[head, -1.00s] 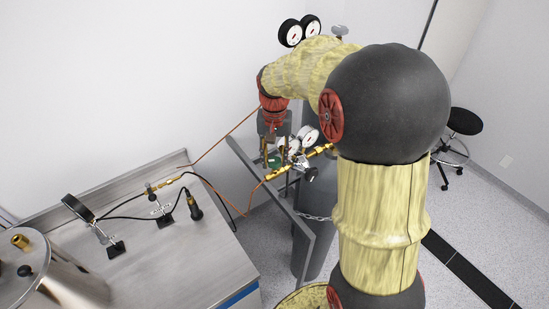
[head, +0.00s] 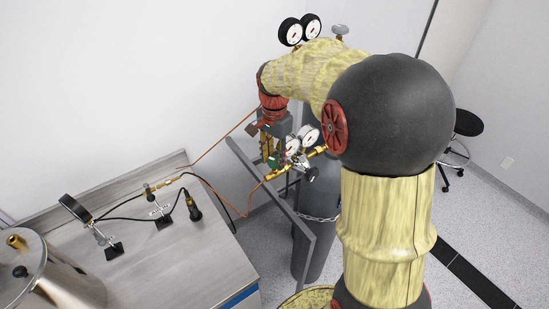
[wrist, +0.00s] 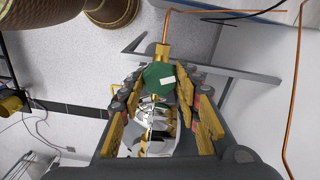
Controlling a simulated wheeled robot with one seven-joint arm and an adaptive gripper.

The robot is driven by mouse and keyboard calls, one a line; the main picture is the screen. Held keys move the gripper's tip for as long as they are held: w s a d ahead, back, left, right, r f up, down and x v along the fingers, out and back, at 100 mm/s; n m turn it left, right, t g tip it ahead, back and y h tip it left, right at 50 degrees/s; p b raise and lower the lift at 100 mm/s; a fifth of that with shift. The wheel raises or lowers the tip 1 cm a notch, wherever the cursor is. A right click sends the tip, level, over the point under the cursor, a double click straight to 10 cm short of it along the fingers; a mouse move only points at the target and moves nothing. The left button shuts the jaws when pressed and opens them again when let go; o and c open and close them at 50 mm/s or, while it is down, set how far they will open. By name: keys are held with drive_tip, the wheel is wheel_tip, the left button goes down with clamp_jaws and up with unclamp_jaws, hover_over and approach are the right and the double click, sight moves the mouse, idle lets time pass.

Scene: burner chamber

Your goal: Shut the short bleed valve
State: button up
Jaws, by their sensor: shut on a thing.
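A green knob with a white label (wrist: 160,78) sits between the fingertips of my gripper (wrist: 160,88) in the wrist view, with one finger on each side of it. My gripper is shut on it. In the head view my gripper (head: 270,150) reaches down at the brass fittings (head: 277,174) beside the gauges, and a bit of green shows at its fingers. The fingers partly hide the knob there. I cannot tell the valve's open or shut position from its look.
White-faced gauges (head: 308,136) and a black knob (head: 312,174) sit close right of my gripper. A grey cylinder (head: 316,230) stands chained behind a grey rail (head: 290,208). A copper tube (head: 225,195) runs to the steel bench (head: 190,255). Two more gauges (head: 291,32) stand behind my arm.

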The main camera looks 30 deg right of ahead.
sight(274, 159)
drive_tip(key=shift+m, duration=0.3)
drive_tip(key=o, duration=1.1)
wheel_tip(274, 159, up, 12)
idle(0.3)
